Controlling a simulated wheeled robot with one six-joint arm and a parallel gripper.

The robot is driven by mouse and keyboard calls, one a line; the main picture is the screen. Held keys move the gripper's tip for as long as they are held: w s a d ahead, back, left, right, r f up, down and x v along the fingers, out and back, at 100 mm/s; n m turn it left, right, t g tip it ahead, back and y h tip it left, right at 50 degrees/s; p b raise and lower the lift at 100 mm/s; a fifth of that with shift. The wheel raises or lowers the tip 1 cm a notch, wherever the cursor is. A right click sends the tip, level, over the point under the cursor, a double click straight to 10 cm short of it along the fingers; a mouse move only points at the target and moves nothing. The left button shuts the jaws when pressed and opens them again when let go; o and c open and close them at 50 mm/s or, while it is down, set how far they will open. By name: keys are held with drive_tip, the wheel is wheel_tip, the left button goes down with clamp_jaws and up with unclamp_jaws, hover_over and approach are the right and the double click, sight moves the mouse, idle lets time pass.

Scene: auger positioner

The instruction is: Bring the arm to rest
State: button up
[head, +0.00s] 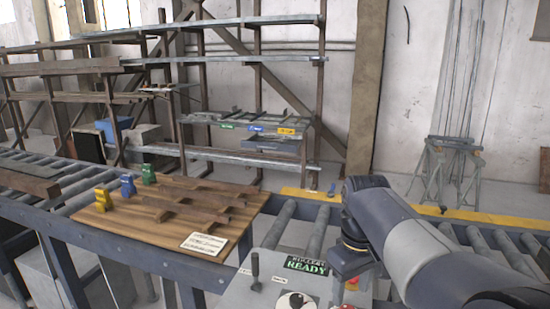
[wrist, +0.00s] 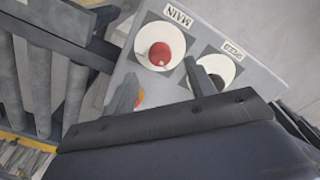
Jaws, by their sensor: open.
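My arm (head: 430,240) reaches in from the lower right in the head view, bent downward over the control panel (head: 245,290). My gripper's fingers are hidden or too unclear to make out there. In the wrist view my gripper (wrist: 163,88) is open, with its two dark fingers apart and nothing seen between them but the panel. The panel's red MAIN knob (wrist: 161,53) on a white disc lies beyond the fingers. A second white dial (wrist: 222,68), labelled SPEED, is partly covered by the right finger. I cannot tell whether a finger touches the panel.
The panel shows a "ROLLERS READY" display (head: 307,265) and a small lever (head: 255,268). A wooden board (head: 135,238) with yellow, blue and green pieces lies on the roller conveyor (head: 80,192) to the left. A yellow strip (head: 470,214) runs behind my arm. Shelving stands behind.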

sight(349, 307)
wheel_tip(349, 307, down, 6)
drive_tip(key=shift+r, duration=0.2)
drive_tip(key=m+b, duration=0.1)
drive_tip(key=m, duration=0.3)
drive_tip(key=shift+m+b, duration=0.3)
drive_tip(key=shift+b, duration=0.1)
drive_tip(key=m+b, duration=0.2)
drive_tip(key=m, duration=0.2)
drive_tip(key=shift+m, duration=0.3)
drive_tip(key=m+b, duration=0.2)
drive_tip(key=m, duration=0.2)
drive_tip(key=shift+m+b, duration=0.3)
drive_tip(key=shift+b, duration=0.1)
drive_tip(key=m+b, duration=0.3)
drive_tip(key=m, duration=0.1)
drive_tip(key=shift+r, duration=1.35)
drive_tip(key=shift+r+p, duration=0.1)
drive_tip(key=shift+p, duration=0.2)
